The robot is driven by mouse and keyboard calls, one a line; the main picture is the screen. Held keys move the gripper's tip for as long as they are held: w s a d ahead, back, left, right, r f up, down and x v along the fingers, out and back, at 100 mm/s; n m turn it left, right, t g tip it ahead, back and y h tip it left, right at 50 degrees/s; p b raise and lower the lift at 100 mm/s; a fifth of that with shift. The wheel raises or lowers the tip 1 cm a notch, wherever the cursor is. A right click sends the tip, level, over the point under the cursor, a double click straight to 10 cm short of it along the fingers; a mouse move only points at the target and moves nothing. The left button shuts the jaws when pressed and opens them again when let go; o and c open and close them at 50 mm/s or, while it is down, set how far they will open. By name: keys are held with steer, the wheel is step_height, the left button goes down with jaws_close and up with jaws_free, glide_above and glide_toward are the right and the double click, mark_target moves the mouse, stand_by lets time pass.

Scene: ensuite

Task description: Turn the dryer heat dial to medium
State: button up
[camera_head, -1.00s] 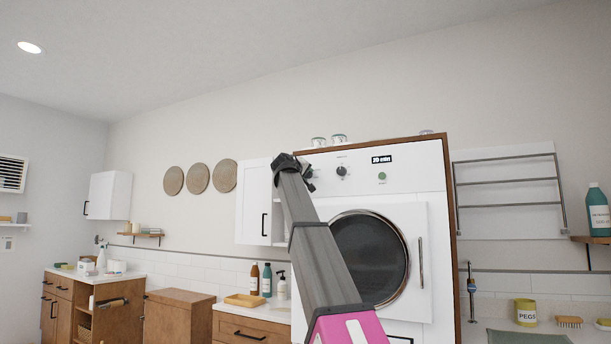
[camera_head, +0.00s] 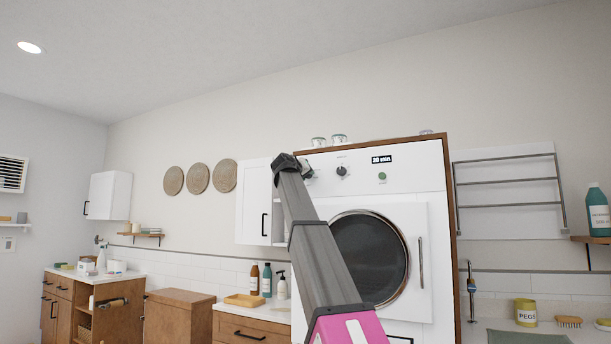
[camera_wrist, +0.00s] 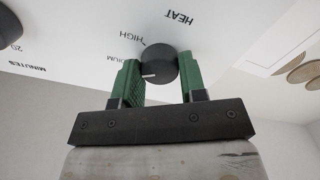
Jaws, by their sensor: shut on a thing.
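The heat dial (camera_wrist: 160,64) is a round dark grey knob on the dryer's white panel, under the word HEAT, which reads upside down in the wrist view. My gripper (camera_wrist: 155,82) is shut on it, with one green finger on each side. The left finger covers part of the label. In the head view the dryer (camera_head: 428,230) stands in a wooden surround, and my arm hides the heat dial.
Another dark knob (camera_wrist: 8,25), by the word MINUTES, is at the wrist view's left. The head view shows a timer knob (camera_head: 342,171), a "20 min" display (camera_head: 381,159) and a green button (camera_head: 382,176). A white wall cabinet (camera_head: 254,205) is close left of the dryer.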

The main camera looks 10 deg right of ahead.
steer(key=o, duration=0.9)
steer(key=v, duration=1.1)
